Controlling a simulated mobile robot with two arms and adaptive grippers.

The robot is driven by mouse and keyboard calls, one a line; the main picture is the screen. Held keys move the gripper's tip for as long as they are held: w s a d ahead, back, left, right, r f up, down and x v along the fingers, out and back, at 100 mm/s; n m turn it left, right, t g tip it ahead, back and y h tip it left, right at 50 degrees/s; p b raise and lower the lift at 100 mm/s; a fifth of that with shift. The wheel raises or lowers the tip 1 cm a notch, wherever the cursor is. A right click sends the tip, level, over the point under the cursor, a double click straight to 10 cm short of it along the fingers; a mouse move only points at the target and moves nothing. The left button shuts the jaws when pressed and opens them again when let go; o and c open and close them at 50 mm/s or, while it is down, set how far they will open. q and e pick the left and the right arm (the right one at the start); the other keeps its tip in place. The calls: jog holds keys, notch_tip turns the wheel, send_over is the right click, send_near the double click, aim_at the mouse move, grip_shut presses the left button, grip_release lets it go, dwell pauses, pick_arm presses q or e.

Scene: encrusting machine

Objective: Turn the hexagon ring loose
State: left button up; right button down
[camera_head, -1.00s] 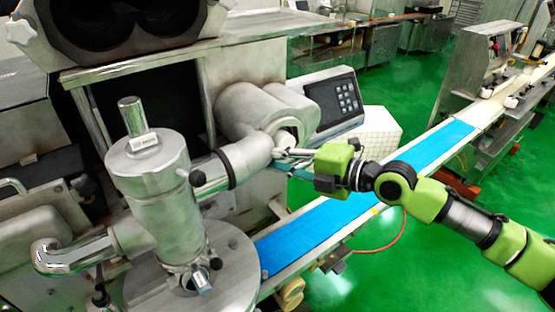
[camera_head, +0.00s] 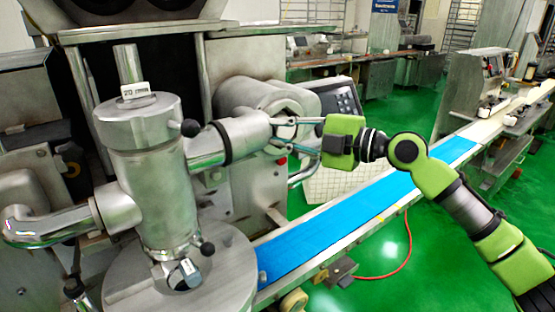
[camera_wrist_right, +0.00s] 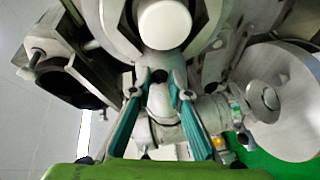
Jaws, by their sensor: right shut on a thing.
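The metal hexagon ring (camera_head: 294,106) appears at the mouth of the round housing on the machine's side, where the horizontal pipe (camera_head: 246,135) meets it. My right gripper (camera_head: 279,140) reaches in from the right, with its fingers at this joint. The fingers cover part of the ring, so its exact outline is hard to tell. In the right wrist view, the two teal fingers of the right gripper (camera_wrist_right: 160,98) are shut on grey metal between their tips, at the ring. My left gripper is not in view.
The upright steel cylinder (camera_head: 145,170) stands left of the joint on a round plate (camera_head: 220,285). A keypad panel (camera_head: 340,98) is behind the gripper. The blue conveyor belt (camera_head: 340,220) runs below my right arm. A red hose (camera_head: 400,250) lies on the green floor.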

jog(key=m+b, duration=0.1)
jog(key=b, duration=0.1)
jog(key=r+m+y+b, duration=0.1)
jog(key=shift+w+d+r+b, duration=0.1)
jog(key=shift+w+d+b, duration=0.15)
jog(key=shift+d+b, duration=0.1)
jog(key=shift+r+m, duration=0.1)
jog(key=shift+m, duration=0.2)
jog(key=c, duration=2.2)
grip_release()
jog(key=v, duration=1.2)
jog(key=shift+f, duration=0.25)
